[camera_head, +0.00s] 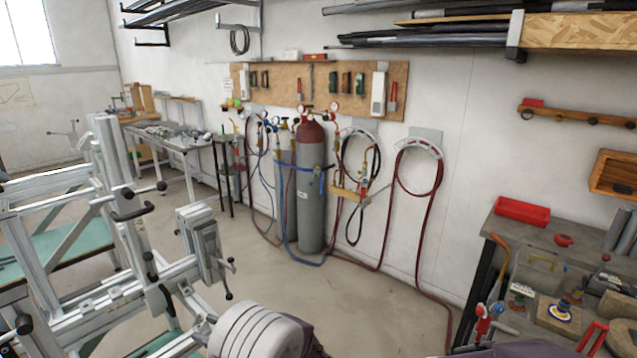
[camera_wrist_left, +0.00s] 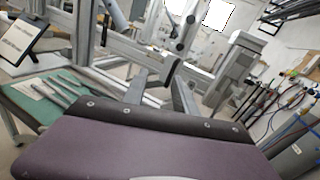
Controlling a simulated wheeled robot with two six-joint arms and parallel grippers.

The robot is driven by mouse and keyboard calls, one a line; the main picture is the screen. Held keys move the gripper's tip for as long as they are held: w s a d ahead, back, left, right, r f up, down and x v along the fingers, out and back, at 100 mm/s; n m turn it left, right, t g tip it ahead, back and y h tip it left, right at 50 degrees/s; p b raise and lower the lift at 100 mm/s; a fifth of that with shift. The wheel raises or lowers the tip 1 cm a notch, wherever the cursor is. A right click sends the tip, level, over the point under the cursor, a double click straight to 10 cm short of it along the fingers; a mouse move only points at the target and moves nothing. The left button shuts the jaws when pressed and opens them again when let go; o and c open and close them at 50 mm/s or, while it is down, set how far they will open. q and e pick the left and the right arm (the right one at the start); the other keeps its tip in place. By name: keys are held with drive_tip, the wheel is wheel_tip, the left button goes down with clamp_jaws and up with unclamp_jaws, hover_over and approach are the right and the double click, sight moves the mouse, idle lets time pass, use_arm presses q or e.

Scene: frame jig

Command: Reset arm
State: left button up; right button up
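My left gripper (camera_wrist_left: 160,94) shows in the left wrist view, where two grey fingers stand apart beyond the purple and black housing. Nothing shows between them, and they appear open and empty. In the head view, a white ringed link of my left arm is at the bottom, beside the metal frame jig (camera_head: 124,215); its fingers cannot be made out there. The jig also shows in the left wrist view (camera_wrist_left: 120,45), beyond the fingers. I cannot tell the gap between fingers and jig. My right gripper is not in view.
A teal-topped table (camera_head: 45,248) is at the left, under the jig. Gas cylinders (camera_head: 311,195) with hoses stand against the back wall. A workbench (camera_head: 545,275) with a red tray (camera_head: 521,211) and tools is at the right. The floor (camera_head: 370,310) between is clear.

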use_arm(q)
drive_tip(key=s+a+n+g+h, duration=0.3)
drive_tip(key=s+a+n+g, duration=0.2)
drive_tip(key=s, duration=0.3)
drive_tip(key=s+a+n+g+h, duration=0.2)
drive_tip(key=s+a+n+g, duration=0.2)
drive_tip(key=s, duration=0.3)
drive_tip(key=s+d+f+n+h, duration=0.7)
drive_tip(key=h, duration=0.1)
drive_tip(key=w+d+f+n+t+h, duration=0.2)
drive_tip(key=w+d+n+t+h, duration=0.1)
drive_tip(key=d, duration=0.5)
drive_tip(key=shift+w+n+t+h+p, duration=0.4)
drive_tip(key=shift+w+n, duration=0.5)
drive_tip(key=shift+n, duration=0.2)
drive_tip(key=shift+s+f, duration=0.1)
